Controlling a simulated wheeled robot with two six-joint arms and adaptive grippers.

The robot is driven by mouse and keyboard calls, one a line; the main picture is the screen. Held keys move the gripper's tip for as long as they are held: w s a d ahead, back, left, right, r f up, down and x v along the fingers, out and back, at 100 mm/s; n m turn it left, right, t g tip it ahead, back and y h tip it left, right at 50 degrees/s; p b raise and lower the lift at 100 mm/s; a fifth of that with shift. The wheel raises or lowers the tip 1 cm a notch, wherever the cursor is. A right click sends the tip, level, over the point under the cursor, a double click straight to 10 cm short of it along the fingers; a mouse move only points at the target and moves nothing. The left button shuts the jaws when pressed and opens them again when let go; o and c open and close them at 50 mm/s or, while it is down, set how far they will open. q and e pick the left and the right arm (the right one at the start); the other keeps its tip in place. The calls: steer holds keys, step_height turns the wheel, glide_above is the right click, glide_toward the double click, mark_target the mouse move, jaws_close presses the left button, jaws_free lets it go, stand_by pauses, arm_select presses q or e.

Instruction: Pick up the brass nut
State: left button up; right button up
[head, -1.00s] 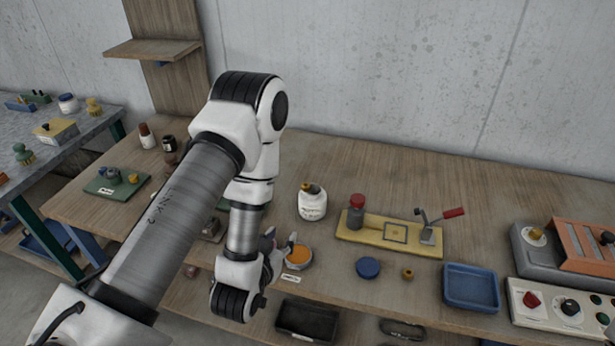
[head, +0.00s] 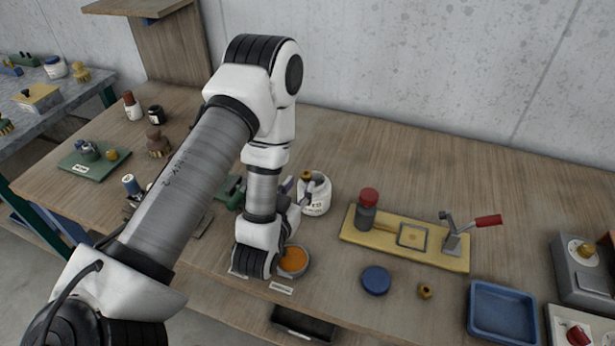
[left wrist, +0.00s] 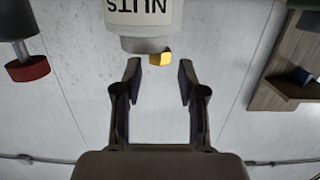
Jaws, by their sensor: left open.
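A white jar (head: 317,196) stands behind the orange-filled dish; the left wrist view shows it upside down, labelled NUTS (left wrist: 145,12). A small brass nut (head: 306,175) sits at the jar's top; it shows yellow in the left wrist view (left wrist: 161,58). My left gripper (head: 298,190) is open and empty at the jar's left side. In the left wrist view the nut lies between the lines of the two fingertips (left wrist: 159,70), just beyond them. Another small brass piece (head: 425,291) lies on the bench to the right. My right gripper is out of view.
A round dish of orange material (head: 293,260) is close below my wrist. A blue disc (head: 376,280) and a blue tray (head: 502,312) lie in front.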

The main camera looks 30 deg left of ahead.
mark_target(305, 175)
arm_select(q)
steer(key=w+p, duration=0.1)
steer(key=w, duration=0.2)
steer(key=w+a+p, duration=0.1)
steer(key=shift+w+r+p, duration=0.25)
steer(key=shift+w+p, duration=0.05)
steer(key=shift+p, duration=0.05)
steer(key=shift+w+a+f, duration=0.1)
steer(key=shift+w+f, duration=0.3)
steer(key=c, duration=0.6)
steer(key=shift+s+r, duration=0.1)
steer(key=shift+s, duration=0.05)
jaws_close()
